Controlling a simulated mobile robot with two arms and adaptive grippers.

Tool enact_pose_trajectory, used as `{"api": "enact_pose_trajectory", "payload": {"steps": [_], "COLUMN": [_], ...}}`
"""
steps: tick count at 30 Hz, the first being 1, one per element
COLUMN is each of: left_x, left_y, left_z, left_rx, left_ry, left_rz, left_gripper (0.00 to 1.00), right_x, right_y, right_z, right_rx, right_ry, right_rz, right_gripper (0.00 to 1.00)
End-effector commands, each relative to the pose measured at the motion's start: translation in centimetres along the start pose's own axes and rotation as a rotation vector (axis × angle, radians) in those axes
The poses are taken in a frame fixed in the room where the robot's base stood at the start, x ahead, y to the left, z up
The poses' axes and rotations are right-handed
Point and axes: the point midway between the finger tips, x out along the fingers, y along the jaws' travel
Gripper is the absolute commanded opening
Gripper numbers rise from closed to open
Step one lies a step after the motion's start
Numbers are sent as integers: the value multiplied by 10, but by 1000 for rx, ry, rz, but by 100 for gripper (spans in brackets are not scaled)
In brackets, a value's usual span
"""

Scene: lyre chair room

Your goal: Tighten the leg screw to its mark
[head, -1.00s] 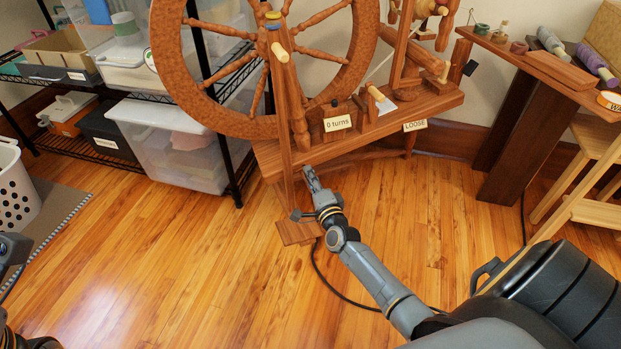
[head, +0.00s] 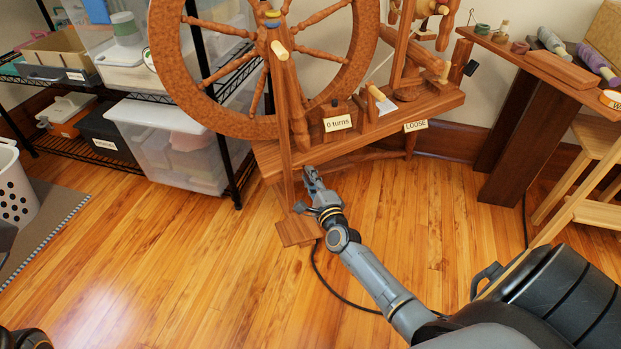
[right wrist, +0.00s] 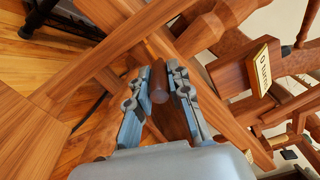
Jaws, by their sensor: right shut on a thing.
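The wooden spinning wheel (head: 365,142) stands ahead in the head view, with a "0 turns" card (head: 338,123) and a "LOOSE" card (head: 415,126) on its bench. My right gripper (head: 311,175) is low at the front edge of the bench, beside the front leg. In the right wrist view its fingers (right wrist: 160,74) are shut on a small round brown piece, which looks like the leg screw (right wrist: 159,88). The screw is hidden by the gripper in the head view. Its mark cannot be made out. My left gripper is not in view.
A black wire shelf (head: 237,165) with plastic bins (head: 170,150) stands left of the wheel. A wooden table (head: 545,68) with small items and a light wooden stool (head: 590,165) are at right. A cable (head: 335,290) lies on the floor.

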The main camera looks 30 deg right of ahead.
Motion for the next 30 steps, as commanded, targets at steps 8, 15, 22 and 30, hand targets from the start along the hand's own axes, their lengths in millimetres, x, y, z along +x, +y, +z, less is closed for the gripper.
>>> {"api": "enact_pose_trajectory", "payload": {"steps": [8,15,22,30], "left_x": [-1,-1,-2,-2], "left_y": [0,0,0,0], "left_z": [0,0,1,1], "left_rx": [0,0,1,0], "left_ry": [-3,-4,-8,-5], "left_rz": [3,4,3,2], "left_gripper": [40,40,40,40], "right_x": [0,0,-11,-66], "right_y": [0,0,2,2], "right_z": [-1,-1,-1,-1], "right_rx": [-1,-1,0,-1], "right_ry": [2,1,2,3], "right_rz": [0,0,2,3], "right_gripper": [35,42,42,42]}}
